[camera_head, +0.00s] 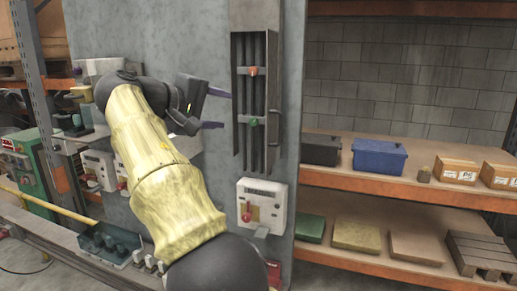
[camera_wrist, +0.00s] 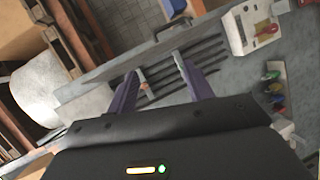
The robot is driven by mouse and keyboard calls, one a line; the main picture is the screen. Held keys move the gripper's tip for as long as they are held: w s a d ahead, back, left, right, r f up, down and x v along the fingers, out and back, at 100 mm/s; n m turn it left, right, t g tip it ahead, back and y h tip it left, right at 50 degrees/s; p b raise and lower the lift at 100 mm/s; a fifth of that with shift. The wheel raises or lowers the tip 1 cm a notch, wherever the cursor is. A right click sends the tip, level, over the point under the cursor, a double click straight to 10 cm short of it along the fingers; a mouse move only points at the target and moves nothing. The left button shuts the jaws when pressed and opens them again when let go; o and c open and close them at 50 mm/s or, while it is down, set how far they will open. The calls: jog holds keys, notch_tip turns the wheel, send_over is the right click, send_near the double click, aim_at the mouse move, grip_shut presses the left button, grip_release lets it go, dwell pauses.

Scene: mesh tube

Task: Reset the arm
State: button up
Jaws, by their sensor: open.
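My gripper (camera_head: 217,109) is at the left of the wall-mounted rack of dark vertical bars (camera_head: 259,150) in the head view. Its two purple fingers are apart and nothing is between them. In the wrist view my gripper (camera_wrist: 158,88) points toward the rack's dark bars (camera_wrist: 190,72), with open fingers. An orange-red piece (camera_head: 253,71) and a green piece (camera_head: 254,121) sit on the rack, one above the other. My yellow-sleeved arm reaches up across the left half of the head view and hides part of the grey panel.
A white box with a red handle (camera_head: 263,207) is mounted below the rack. At right, shelves hold a blue bin (camera_head: 379,156), a black bin (camera_head: 321,149) and cardboard boxes (camera_head: 455,170). A dark green tray (camera_head: 108,245) lies low at left. Several coloured knobs (camera_wrist: 274,88) show in the wrist view.

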jog(key=w+d+f+g+y+b, duration=0.15)
jog(key=d+f, duration=0.35)
jog(key=f, duration=0.5)
jog(key=w+d+f+g+y+b, duration=0.1)
jog(key=d+f+g+y+b, duration=0.1)
jog(key=d+f, duration=0.55)
jog(key=w+d+f+g+y+b, duration=0.15)
jog(key=d+f, duration=0.25)
jog(key=f, duration=0.7)
jog(key=s+d+f+m+g+y+b, duration=0.2)
jog(key=s+d+f+m+b, duration=0.1)
jog(key=s+f, duration=1)
jog(key=s+d+f+m+g+y+b, duration=0.1)
jog(key=s+d+f+m+y+b, duration=0.1)
jog(key=s+f, duration=1.1)
jog(key=d+f+m+b, duration=0.1)
jog(key=d+m, duration=0.1)
jog(key=m, duration=0.1)
jog(key=shift+s+d+f+g+y, duration=0.2)
jog(key=shift+d+f+g+y, duration=0.2)
jog(key=c, duration=0.3)
jog(key=shift+a, duration=0.1)
jog(key=shift+c, duration=0.2)
